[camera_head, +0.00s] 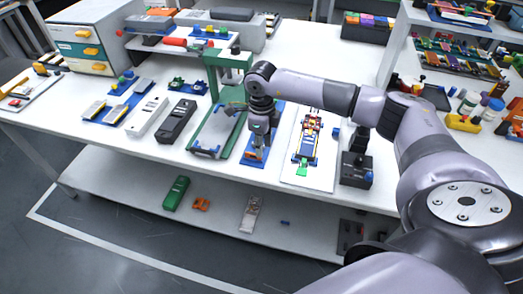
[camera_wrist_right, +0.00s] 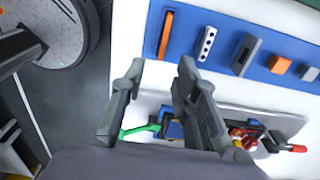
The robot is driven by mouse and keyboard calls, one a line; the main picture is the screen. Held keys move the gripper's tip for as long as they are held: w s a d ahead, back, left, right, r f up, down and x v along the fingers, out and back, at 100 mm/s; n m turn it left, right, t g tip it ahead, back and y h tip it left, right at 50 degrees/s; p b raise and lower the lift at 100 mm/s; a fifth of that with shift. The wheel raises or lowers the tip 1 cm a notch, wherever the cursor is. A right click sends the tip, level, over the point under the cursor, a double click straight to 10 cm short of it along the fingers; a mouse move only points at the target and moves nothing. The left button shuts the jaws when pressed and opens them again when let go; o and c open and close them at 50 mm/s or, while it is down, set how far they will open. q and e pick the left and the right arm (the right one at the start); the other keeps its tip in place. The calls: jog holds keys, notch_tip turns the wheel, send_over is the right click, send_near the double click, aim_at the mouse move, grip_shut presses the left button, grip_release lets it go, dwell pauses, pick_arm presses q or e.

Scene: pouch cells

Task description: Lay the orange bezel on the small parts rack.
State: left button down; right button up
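An orange bar (camera_wrist_right: 165,35) lies at one end of a blue mat (camera_wrist_right: 220,72) in the right wrist view. The mat also shows in the head view (camera_head: 276,122), partly hidden by my right gripper. Another orange piece (camera_head: 201,204) lies on the lower shelf. I cannot tell which orange part is the bezel, nor which holder is the small parts rack. My right gripper (camera_head: 258,150) points down over the table's front part. In the wrist view its two fingers (camera_wrist_right: 155,100) are apart with nothing held between them. My left gripper is not in view.
A white board (camera_head: 313,177) with coloured parts and a green clip (camera_head: 302,168) lies right of the mat. A green frame (camera_head: 218,132) stands left. A dark box (camera_head: 356,170) is farther right. The lower shelf (camera_head: 130,185) also holds a green case (camera_head: 176,193).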

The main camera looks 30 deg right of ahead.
notch_tip(320, 180, up, 8)
jog(key=shift+r, duration=0.2)
dwell(0.7)
